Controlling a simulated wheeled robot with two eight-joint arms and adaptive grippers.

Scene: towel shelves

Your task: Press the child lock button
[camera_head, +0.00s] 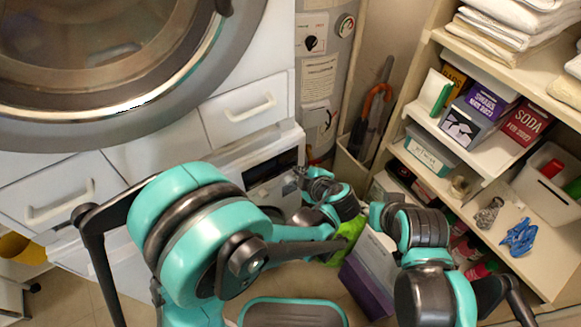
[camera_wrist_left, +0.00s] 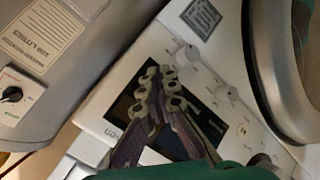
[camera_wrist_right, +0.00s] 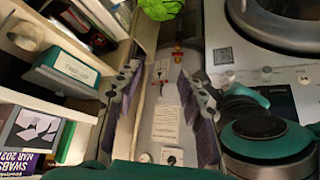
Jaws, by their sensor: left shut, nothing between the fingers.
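The white control panel (camera_wrist_left: 205,85) has a dark display (camera_wrist_left: 130,115), marked partly with lettering, and several small round controls (camera_wrist_left: 222,94). I cannot tell which control is the child lock button. My left gripper (camera_wrist_left: 166,82) is shut and empty in front of the panel, its fingertips over the display's edge near the controls; whether they touch is unclear. In the head view, the left gripper (camera_head: 302,178) is beside the panel's dark display (camera_head: 272,168). My right gripper (camera_wrist_right: 161,84) is open and empty; its hand shows in the head view (camera_head: 378,208), right of the left one.
A large round door (camera_head: 110,60) and drawers (camera_head: 245,108) are at the upper left. A grey tank (camera_head: 322,75) stands behind the grippers. Shelves at the right hold towels (camera_head: 510,25), boxes (camera_head: 480,100) and a bin (camera_head: 548,180). An umbrella (camera_head: 372,110) stands between.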

